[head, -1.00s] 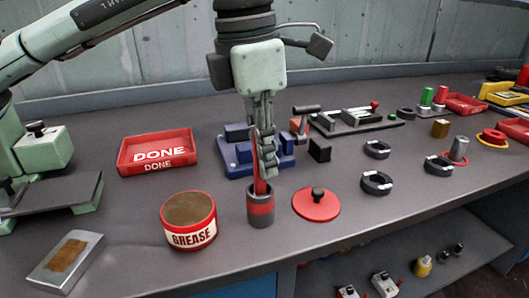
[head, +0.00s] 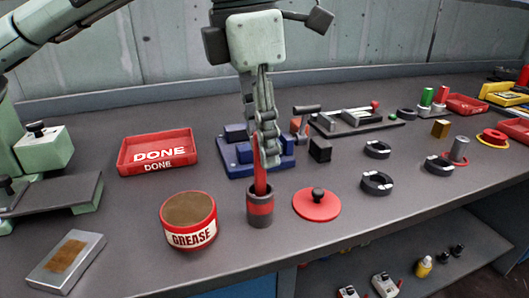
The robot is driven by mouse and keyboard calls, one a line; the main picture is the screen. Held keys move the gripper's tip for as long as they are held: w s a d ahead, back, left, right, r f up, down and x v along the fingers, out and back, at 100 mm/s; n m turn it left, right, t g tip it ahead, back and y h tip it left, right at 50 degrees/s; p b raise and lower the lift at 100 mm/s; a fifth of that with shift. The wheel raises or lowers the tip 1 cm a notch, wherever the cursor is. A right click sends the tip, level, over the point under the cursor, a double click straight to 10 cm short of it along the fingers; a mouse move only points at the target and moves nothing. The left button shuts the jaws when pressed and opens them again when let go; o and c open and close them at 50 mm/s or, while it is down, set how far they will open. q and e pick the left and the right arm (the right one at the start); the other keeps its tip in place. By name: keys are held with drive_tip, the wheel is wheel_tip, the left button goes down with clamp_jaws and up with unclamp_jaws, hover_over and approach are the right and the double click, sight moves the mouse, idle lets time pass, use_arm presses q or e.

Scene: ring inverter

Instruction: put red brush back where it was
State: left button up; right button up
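The red brush (head: 260,176) stands nearly upright, its lower end hidden inside a dark grey cup (head: 260,217) with a red band. The cup stands on the bench between the grease tin and a red lid. My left gripper (head: 266,160) points down over the cup, with its fingers at the upper part of the brush handle. The fingers overlap the handle from this side, and I cannot tell whether they grip it. My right gripper is not in view.
The open grease tin (head: 188,220) stands left of the cup, and the red lid (head: 317,207) with a black knob lies right of it. A blue fixture (head: 238,168) is behind. The red DONE tray (head: 158,153) is at back left. Dark rings (head: 377,184) lie to the right.

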use_arm(q)
drive_tip(key=r, duration=0.6)
drive_tip(key=a+r, duration=0.1)
drive_tip(key=r, duration=0.2)
drive_tip(key=shift+s+r, duration=0.15)
drive_tip(key=shift+s, duration=0.1)
